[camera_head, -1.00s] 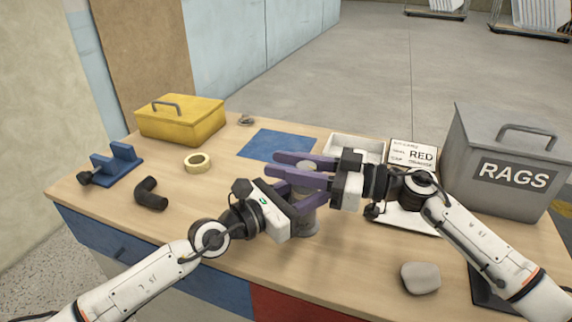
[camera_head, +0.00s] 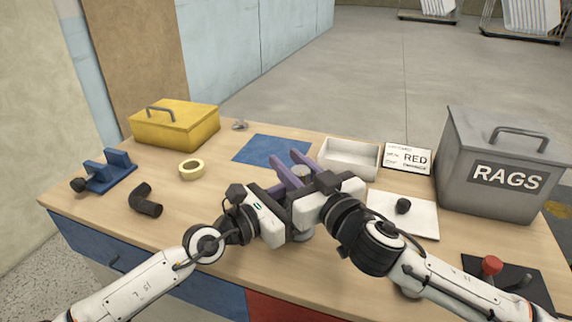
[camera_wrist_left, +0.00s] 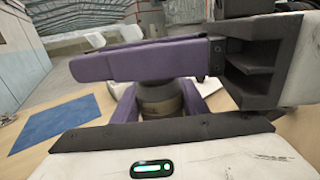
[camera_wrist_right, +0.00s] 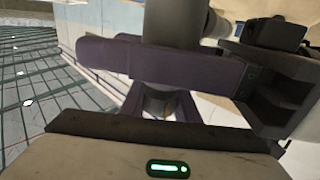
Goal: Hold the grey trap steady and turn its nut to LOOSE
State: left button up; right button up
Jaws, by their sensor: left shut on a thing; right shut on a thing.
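The grey trap stands upright at the middle of the bench, mostly hidden by my grippers in the head view; its round top (camera_head: 301,170) shows between purple fingers. Its darker lower part shows in the left wrist view (camera_wrist_left: 160,100), and a grey pipe rises above a finger in the right wrist view (camera_wrist_right: 176,22). My right gripper (camera_head: 285,165) is shut around the upper part, at the nut, fingers pointing away. My left gripper (camera_head: 278,192) is shut on the trap's body lower down, coming from the left. Nut markings cannot be read.
A blue mat (camera_head: 270,149) and white tray (camera_head: 350,173) lie behind. A black elbow (camera_head: 146,203), tape roll (camera_head: 192,169), blue bracket (camera_head: 108,172) and yellow box (camera_head: 176,132) sit left.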

aim_at(302, 179)
jog(key=m+t+h, duration=0.1)
jog(key=m+h, duration=0.1)
jog(key=d+m+t+h, duration=0.1)
jog(key=h, duration=0.2)
jog(key=shift+w+r+m, duration=0.1)
jog(key=shift+w+m, duration=0.1)
jog(key=shift+m, duration=0.2)
jog(key=shift+w+d+m+t+h, duration=0.1)
jog(key=shift+d+m+t+h, duration=0.2)
jog(key=shift+h, duration=0.35)
jog(key=shift+d+m+h, duration=0.1)
jog(key=shift+m+h, duration=0.3)
jog(key=shift+h, duration=0.25)
jog(key=shift+d, duration=0.1)
jog(key=o, duration=1.1)
jog(key=shift+c, duration=0.2)
jog(key=s, duration=0.7)
jog(key=shift+s+d, duration=0.2)
jog(key=shift+s, duration=0.1)
